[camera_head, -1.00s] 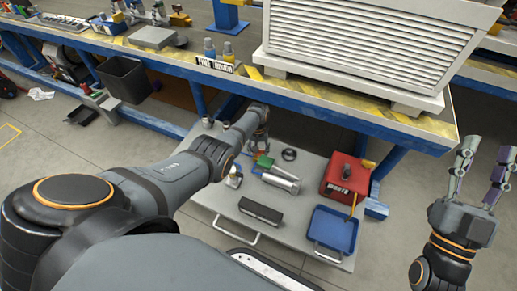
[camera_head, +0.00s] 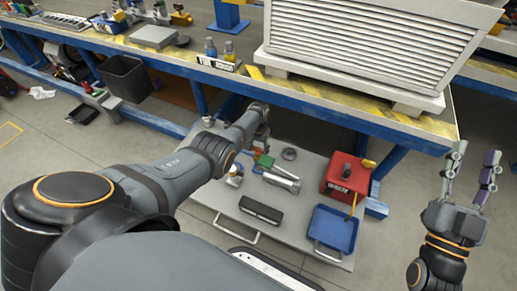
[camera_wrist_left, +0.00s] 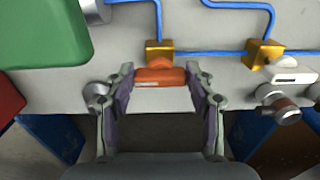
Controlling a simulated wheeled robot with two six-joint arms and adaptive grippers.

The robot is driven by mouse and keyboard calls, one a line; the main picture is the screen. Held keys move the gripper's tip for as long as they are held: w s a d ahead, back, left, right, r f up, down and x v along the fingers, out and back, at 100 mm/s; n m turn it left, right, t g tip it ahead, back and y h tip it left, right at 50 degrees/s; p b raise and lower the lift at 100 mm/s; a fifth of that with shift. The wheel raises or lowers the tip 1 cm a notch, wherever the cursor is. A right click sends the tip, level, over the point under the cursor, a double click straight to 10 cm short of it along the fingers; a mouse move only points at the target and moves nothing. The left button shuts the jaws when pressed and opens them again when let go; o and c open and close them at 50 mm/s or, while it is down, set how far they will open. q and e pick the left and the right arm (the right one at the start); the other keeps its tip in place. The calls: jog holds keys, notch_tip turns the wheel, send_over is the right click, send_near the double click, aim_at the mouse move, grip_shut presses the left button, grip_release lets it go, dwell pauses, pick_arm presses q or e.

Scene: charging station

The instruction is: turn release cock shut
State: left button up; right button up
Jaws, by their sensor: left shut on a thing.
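The release cock appears to be the orange handle (camera_wrist_left: 160,77) in the left wrist view, just below a brass block (camera_wrist_left: 159,53) on a blue pipe. The handle lies level across that picture. My left gripper (camera_wrist_left: 160,80) has one finger at each end of it and is shut on it. In the head view my left gripper (camera_head: 260,125) is under the bench edge, above the grey cart, and the handle cannot be made out there. My right gripper (camera_head: 476,150) is at the far right, its fingers apart, empty and away from everything.
In the left wrist view a second brass block (camera_wrist_left: 263,54) and a silver fitting (camera_wrist_left: 278,104) are to the right, and a green box (camera_wrist_left: 42,33) is upper left. In the head view a red box (camera_head: 346,177) and blue tray (camera_head: 333,229) are on the cart (camera_head: 232,213).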

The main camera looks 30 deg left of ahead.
aim_at(259, 149)
pick_arm(q)
jog(key=o, duration=1.2)
jog(key=shift+c, duration=0.2)
jog(key=shift+w+r, duration=0.1)
jog(key=shift+r, duration=0.5)
notch_tip(259, 149, up, 11)
jog(key=shift+f, duration=0.2)
